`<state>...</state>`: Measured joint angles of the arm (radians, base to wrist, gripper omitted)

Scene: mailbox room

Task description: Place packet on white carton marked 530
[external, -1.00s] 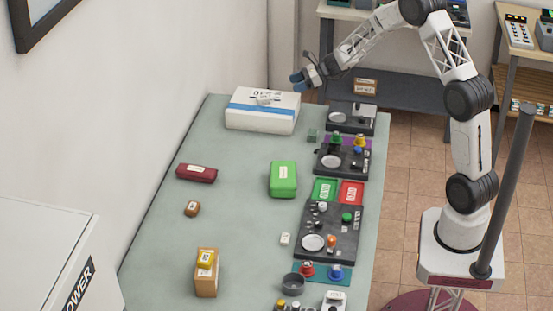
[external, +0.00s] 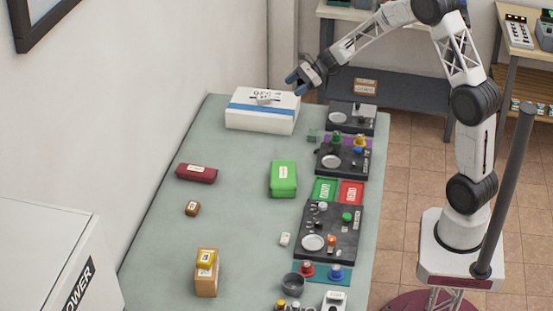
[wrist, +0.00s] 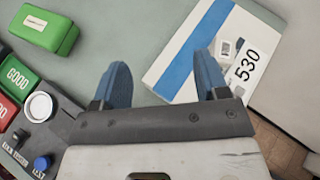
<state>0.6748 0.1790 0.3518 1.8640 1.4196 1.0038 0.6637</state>
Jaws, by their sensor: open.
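The white carton (external: 262,120) with a blue stripe stands at the far end of the table. Its label 530 shows in the wrist view, where the carton (wrist: 180,62) fills the upper right. A small pale packet (external: 265,98) lies on the carton's top. In the wrist view the packet (wrist: 226,50) lies beside the 530 label, partly hidden by my right finger. My gripper (external: 294,83) is open and empty, by the carton's right end and apparently above it.
A green box (external: 283,180) and a dark red case (external: 197,173) lie on the table. Black device panels (external: 330,232) line its right side, with green and red trays (external: 351,192) between them. A brown box (external: 206,281) stands near the front.

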